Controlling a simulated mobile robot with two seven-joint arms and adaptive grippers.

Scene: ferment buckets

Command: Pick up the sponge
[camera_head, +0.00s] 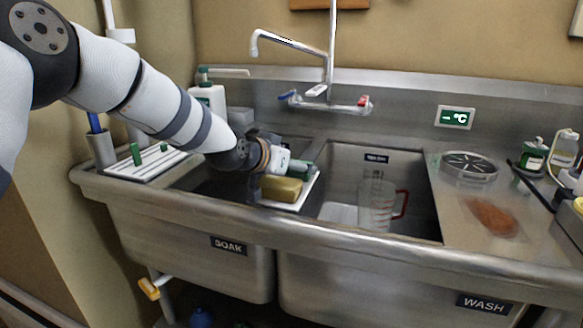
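The sponge (282,189), a yellow-tan block, lies on a small white tray (297,204) at the divider between the two basins. My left gripper (264,171) reaches in from the left and is right at the sponge, over its back and left side. A dark finger shows by the sponge's left end. The other fingertip is hidden, so I cannot tell whether the gripper touches the sponge or how far it is open. My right gripper is not in view.
A green item (302,169) lies behind the sponge. A clear jug with a red handle (377,203) stands in the wash basin. The faucet (329,60) rises behind. A white rack (146,163) and a white bottle (210,97) are on the left. An orange-brown patch (492,216) is on the right drainboard.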

